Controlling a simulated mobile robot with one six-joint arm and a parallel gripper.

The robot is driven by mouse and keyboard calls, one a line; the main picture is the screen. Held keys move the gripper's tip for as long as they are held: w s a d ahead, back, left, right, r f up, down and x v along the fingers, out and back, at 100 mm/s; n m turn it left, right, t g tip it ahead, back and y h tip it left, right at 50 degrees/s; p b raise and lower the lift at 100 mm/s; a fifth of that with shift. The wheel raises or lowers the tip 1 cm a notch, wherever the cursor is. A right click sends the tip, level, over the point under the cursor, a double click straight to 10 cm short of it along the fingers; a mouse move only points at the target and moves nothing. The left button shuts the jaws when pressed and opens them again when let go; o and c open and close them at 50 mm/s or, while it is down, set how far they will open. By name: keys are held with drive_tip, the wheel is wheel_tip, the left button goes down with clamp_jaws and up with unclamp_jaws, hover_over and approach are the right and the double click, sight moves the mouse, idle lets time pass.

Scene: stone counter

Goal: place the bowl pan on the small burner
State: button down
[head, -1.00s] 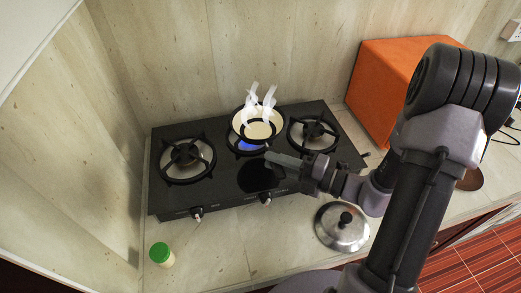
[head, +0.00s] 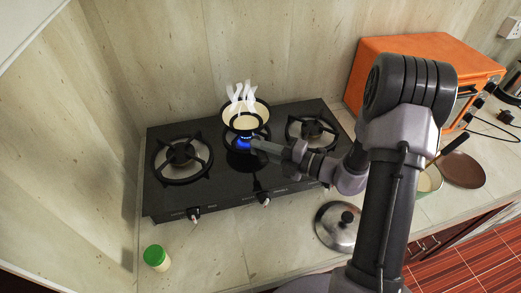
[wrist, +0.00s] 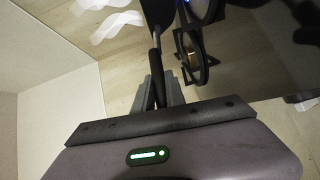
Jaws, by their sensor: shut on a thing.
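The bowl pan (head: 246,122) has a cream inside and a dark rim, with white steam rising from it. It is at the small middle burner, at the back of the black stove (head: 215,183). A blue flame (head: 244,141) shows just below it. I cannot tell whether the pan rests on the grate or hangs slightly above it. My gripper (head: 263,148) is in front of the pan. In the wrist view my gripper (wrist: 157,98) is shut on the pan's dark handle (wrist: 156,72); most of the pan lies beyond the top edge.
Larger left burner (head: 183,155) and right burner (head: 312,131) are empty. A lid (head: 338,228) and a green-capped jar (head: 157,258) lie on the front counter. An orange oven (head: 415,60), a partly hidden pan (head: 430,181) and a brown round thing (head: 464,170) are right.

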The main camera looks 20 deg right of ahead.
drive_tip(key=c, duration=1.8)
unclamp_jaws()
drive_tip(key=shift+f, duration=0.15)
drive_tip(key=o, duration=0.4)
